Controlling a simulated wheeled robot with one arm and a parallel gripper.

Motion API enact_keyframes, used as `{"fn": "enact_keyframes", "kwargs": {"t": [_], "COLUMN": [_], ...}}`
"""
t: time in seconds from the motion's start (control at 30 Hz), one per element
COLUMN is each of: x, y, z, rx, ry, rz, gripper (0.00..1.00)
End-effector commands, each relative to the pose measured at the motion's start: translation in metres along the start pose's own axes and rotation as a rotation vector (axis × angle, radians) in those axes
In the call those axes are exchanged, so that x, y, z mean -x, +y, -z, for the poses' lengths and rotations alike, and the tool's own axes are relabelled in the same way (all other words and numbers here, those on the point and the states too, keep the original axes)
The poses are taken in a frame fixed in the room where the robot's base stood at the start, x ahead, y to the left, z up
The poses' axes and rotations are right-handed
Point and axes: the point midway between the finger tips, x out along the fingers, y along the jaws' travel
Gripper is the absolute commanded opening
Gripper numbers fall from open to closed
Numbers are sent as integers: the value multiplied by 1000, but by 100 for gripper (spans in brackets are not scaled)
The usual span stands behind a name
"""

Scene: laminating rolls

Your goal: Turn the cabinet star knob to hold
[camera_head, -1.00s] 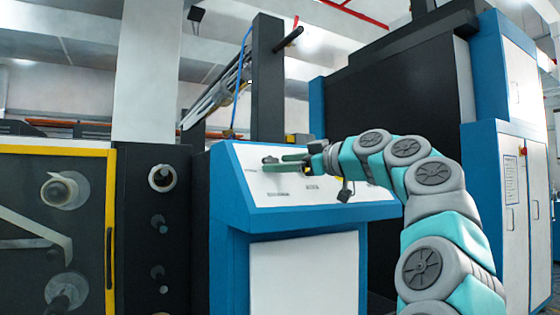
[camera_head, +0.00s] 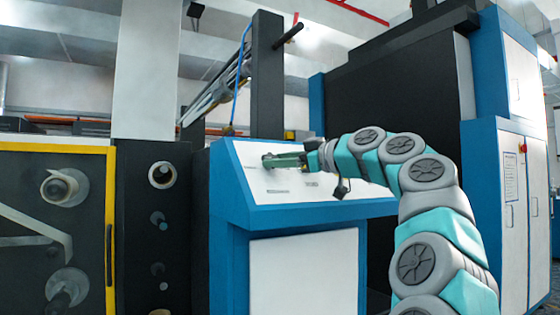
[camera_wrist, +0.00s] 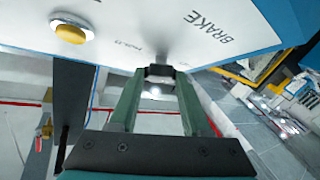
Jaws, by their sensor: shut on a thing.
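The star knob (camera_wrist: 158,72) is small and dark and sits on the cabinet's white sloping panel (camera_head: 310,200). In the wrist view it is between the tips of my two green fingers. My gripper (camera_wrist: 157,82) is shut on it; in the head view my gripper (camera_head: 272,160) reaches the panel from the right. The word BRAKE is printed beside the knob in the wrist view, and smaller lettering nearby is too small to read. The fingers hide part of the knob, so I cannot tell its setting.
A yellow round button (camera_wrist: 71,31) is on the same panel, apart from my fingers. The blue cabinet (camera_head: 232,255) stands below the panel. A yellow-edged machine with rollers (camera_head: 66,187) is at the left, and a blue and white cabinet (camera_head: 520,190) at the right.

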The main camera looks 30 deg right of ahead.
Motion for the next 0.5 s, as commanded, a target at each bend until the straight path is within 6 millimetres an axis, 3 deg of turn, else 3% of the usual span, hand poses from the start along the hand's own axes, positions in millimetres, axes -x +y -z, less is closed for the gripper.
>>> {"fn": "enact_keyframes", "kwargs": {"t": [0.5], "x": [0], "y": [-4], "z": [-2], "rx": [-42], "ry": [0], "rz": [-45], "gripper": [0]}}
